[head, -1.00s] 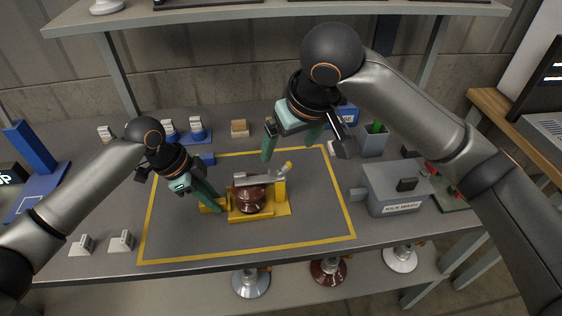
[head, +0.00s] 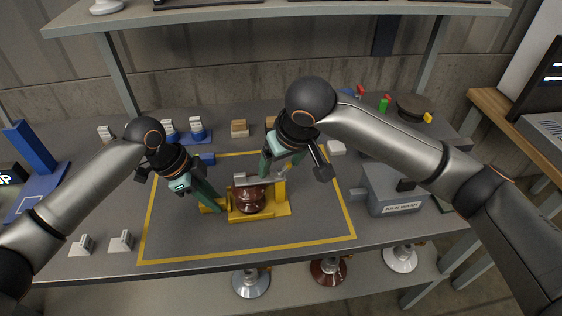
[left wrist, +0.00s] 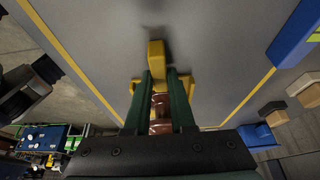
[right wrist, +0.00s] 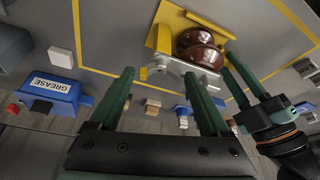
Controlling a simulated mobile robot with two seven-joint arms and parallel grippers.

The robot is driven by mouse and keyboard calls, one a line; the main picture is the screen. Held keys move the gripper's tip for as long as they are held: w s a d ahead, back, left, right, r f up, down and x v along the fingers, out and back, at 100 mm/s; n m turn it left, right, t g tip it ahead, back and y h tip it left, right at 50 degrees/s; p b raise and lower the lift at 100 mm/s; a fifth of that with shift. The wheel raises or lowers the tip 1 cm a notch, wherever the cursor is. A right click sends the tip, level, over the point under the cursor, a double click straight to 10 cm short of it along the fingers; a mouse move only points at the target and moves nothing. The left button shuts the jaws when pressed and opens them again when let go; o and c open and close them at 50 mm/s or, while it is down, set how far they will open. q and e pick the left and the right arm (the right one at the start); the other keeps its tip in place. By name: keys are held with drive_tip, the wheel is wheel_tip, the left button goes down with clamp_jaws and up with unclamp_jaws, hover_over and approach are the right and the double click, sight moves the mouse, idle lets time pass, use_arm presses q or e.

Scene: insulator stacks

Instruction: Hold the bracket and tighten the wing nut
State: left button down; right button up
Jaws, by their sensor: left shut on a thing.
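The yellow bracket (head: 270,211) stands inside the yellow outline on the bench, with a brown insulator (head: 250,200) in it and a grey metal bar across the insulator's top. My left gripper (head: 216,206) is shut on the bracket's left-hand yellow part, which also shows in the left wrist view (left wrist: 156,52). My right gripper (head: 278,170) is open above the bracket's right end. In the right wrist view its fingers stand apart, with the small yellow wing nut (right wrist: 143,74) at the bar's end between them, nearer one finger. The wing nut is mostly hidden in the head view.
A grey labelled box (head: 393,190) stands right of the outline. A blue grease box (right wrist: 50,92) shows in the right wrist view. Blue and white small parts (head: 197,130) line the back left. Small white blocks (head: 121,242) lie at the front left. The outlined area's front is clear.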

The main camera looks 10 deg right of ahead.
drive_tip(key=c, duration=1.1)
drive_tip(key=shift+a+m+h, duration=0.1)
drive_tip(key=shift+m+h, duration=0.3)
drive_tip(key=shift+m, duration=0.7)
drive_tip(key=shift+m+h, duration=0.3)
drive_tip(key=shift+m, duration=0.5)
drive_tip(key=o, duration=1.4)
drive_tip(key=v, duration=1.2)
drive_tip(key=shift+s, duration=0.15)
use_arm(q)
drive_tip(key=c, duration=0.7)
unclamp_jaws()
